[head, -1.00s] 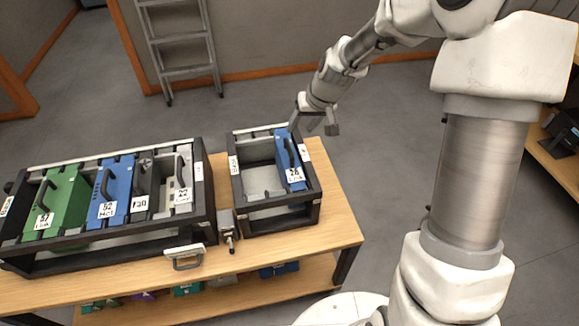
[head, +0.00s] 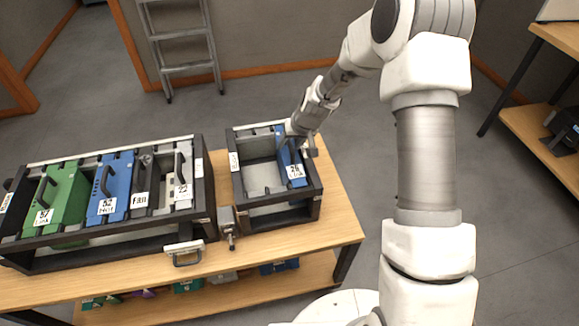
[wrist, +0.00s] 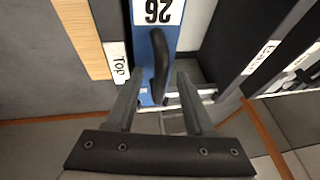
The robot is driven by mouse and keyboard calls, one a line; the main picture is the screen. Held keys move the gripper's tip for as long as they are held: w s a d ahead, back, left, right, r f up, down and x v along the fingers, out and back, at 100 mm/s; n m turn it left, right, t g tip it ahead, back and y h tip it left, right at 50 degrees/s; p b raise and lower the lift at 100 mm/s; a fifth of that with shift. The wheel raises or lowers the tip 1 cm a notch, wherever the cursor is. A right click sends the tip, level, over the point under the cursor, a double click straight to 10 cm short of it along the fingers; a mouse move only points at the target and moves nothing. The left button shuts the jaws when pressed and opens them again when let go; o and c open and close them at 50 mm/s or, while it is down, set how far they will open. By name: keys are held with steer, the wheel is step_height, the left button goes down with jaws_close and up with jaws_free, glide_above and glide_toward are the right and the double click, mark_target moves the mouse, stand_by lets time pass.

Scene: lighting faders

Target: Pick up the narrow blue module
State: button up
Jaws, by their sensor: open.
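The narrow blue module (head: 296,172), labelled 26, stands in the right slot of the small black rack (head: 235,190). It also shows in the wrist view (wrist: 171,42), with its label upside down and a black handle (wrist: 159,65) on top. My gripper (head: 302,145) is over the far end of this module and hides part of it. In the wrist view my gripper (wrist: 157,82) is open, with one finger on each side of the handle's near end in the picture. I cannot tell whether the fingers touch it, and they hold nothing.
A larger black rack (head: 115,245) at left holds a green module (head: 62,200), a wider blue module (head: 112,190) and grey ones. A latch-like part (head: 228,222) sits between the racks. The bench (head: 325,225) is bare at right. The small rack's left slot is empty.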

steer(key=shift+w+f, duration=0.1)
steer(key=shift+f, duration=0.1)
jaws_close()
stand_by(1.2)
steer(key=shift+w+a+r, duration=0.1)
steer(key=shift+r, duration=0.05)
